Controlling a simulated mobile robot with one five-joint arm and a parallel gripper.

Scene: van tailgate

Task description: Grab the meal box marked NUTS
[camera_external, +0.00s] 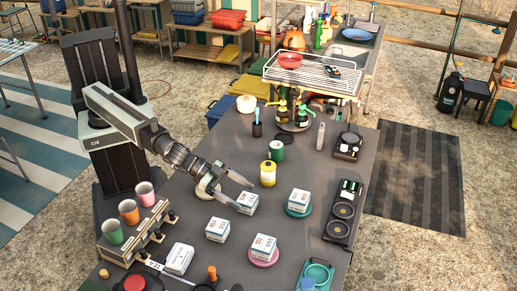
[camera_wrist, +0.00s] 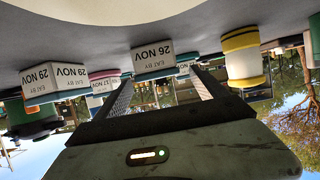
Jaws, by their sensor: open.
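Several white meal boxes with printed labels stand on the dark tailgate table. One box (camera_external: 247,203) is directly at my gripper (camera_external: 245,196), which is open with its fingers reaching towards it. In the wrist view, which looks upside down, a box reading "EAT BY 26 NOV" (camera_wrist: 153,57) appears between my fingers. Another box (camera_external: 218,229) stands nearer the camera; one (camera_external: 264,245) is on a pink plate, one (camera_external: 299,200) on a teal plate, and one (camera_external: 179,258) lies near the front left. The word NUTS is not legible on any box.
A yellow-and-white canister (camera_external: 268,174) stands just behind my gripper, with a green cup (camera_external: 276,151) beyond it. A rack of cups (camera_external: 138,232) is at left; a black burner tray (camera_external: 343,212) is at right. A wire rack (camera_external: 310,75) stands at the back.

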